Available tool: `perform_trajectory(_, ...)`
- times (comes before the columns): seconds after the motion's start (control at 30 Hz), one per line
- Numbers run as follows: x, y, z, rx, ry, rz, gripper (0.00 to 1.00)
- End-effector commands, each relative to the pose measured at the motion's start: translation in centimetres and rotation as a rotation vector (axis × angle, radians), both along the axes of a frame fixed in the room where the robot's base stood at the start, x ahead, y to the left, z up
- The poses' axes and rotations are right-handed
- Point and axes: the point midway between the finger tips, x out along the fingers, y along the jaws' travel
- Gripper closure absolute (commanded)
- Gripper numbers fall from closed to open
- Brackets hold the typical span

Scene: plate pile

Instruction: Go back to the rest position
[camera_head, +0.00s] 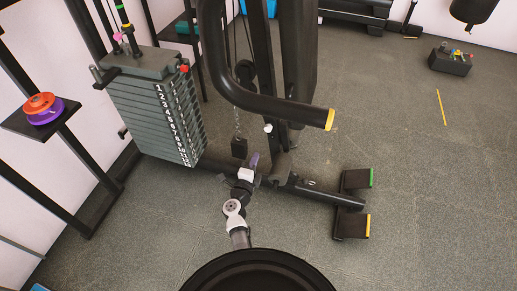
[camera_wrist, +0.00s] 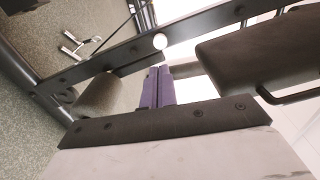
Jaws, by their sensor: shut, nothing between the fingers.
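My gripper (camera_head: 254,160) is raised in front of the weight machine, near the lower part of its upright frame. In the wrist view its two purple fingers (camera_wrist: 157,88) are together with nothing between them. The weight machine's numbered plate stack (camera_head: 158,118) stands to the left of my gripper in the head view. An orange disc (camera_head: 39,103) lies on a purple disc (camera_head: 47,116) on a small dark shelf (camera_head: 18,124) at the far left, well apart from my gripper.
A curved black handle bar (camera_head: 285,108) with a yellow end overhangs to the right of my gripper. The machine's base beam (camera_head: 325,194) runs along the floor to footpads. A small dark box (camera_head: 451,62) holds coloured items at the back right. The floor at right is mostly clear.

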Motion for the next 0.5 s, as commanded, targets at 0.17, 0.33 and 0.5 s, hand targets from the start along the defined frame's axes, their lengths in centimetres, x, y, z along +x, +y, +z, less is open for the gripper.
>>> perform_trajectory(0.17, -1.3, 0.4, 0.0, 0.0, 0.001, 0.0, 1.0)
perform_trajectory(0.33, -1.4, 0.5, 0.0, 0.0, 0.001, 0.0, 1.0)
perform_trajectory(0.5, -0.9, 1.6, 1.4, -0.01, -0.025, 0.022, 1.0)
